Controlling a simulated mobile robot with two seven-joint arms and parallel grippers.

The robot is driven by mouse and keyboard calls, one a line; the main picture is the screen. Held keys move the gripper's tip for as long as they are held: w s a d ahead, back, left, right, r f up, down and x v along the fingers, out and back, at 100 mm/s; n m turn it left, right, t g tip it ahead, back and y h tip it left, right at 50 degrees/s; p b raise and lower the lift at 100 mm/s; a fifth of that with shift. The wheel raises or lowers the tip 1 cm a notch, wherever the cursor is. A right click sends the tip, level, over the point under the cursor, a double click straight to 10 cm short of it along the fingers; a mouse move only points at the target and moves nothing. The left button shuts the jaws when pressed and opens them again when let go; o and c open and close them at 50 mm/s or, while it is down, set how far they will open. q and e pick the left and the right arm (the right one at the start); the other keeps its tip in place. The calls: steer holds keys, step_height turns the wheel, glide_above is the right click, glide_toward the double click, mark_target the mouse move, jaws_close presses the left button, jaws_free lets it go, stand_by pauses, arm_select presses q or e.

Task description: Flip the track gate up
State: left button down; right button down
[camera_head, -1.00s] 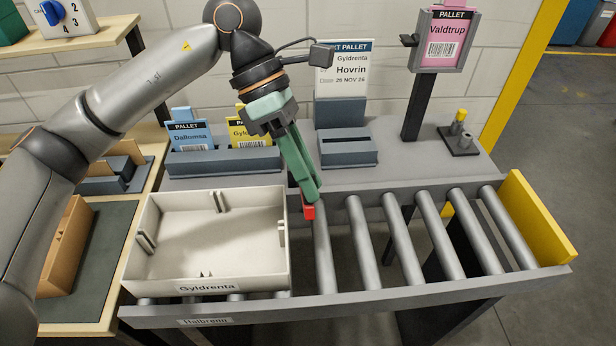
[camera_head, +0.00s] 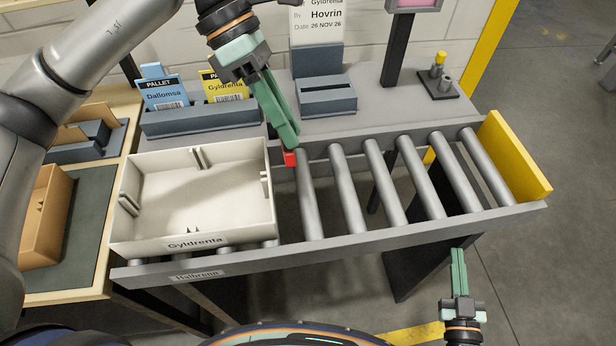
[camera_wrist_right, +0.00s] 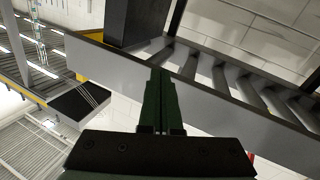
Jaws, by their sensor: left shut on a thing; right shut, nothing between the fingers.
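The track gate shows as a small red piece (camera_head: 290,158) by the back rail of the roller track, just right of the cream tray's back right corner. My left gripper (camera_head: 287,142) reaches down onto it from behind and is shut on it; its green fingers hide the upper part. My right gripper (camera_head: 458,257) is shut and empty in front of the track's front rail, at the lower right. In the right wrist view its closed fingers (camera_wrist_right: 159,82) point towards the track.
The cream tray (camera_head: 200,241), labelled Gyldrenta, sits on the track's left rollers. Bare rollers (camera_head: 345,190) run right to a yellow end stop (camera_head: 512,155). Card holders (camera_head: 205,117) stand behind on the grey table. Open floor lies at the right.

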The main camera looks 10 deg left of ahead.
arm_select(q)
steer(key=shift+w+a+f, duration=0.15)
arm_select(e)
steer(key=d+r+n+t+h, duration=0.2)
steer(key=d+r+t+h, duration=0.1)
steer(key=d+r+t, duration=0.3)
steer(key=s+a+r+m+g+y, duration=0.25)
steer(key=a+m+g+y, duration=0.35)
steer(key=a+m+y, duration=0.4)
steer(key=s+a+r+m+g+y, duration=0.1)
steer(key=a+r+m+g+y, duration=0.3)
steer(key=a+m+g+y, duration=0.6)
steer(key=s+a+r+m+g+y, duration=0.1)
steer(key=a+r+m+g+y, duration=0.2)
steer(key=a+m+y, duration=0.75)
steer(key=w+a+r+m+h, duration=0.3)
steer(key=a+r, duration=0.3)
steer(key=r, duration=0.2)
steer(key=shift+w+a+r, duration=0.25)
steer(key=shift+w+a, duration=0.15)
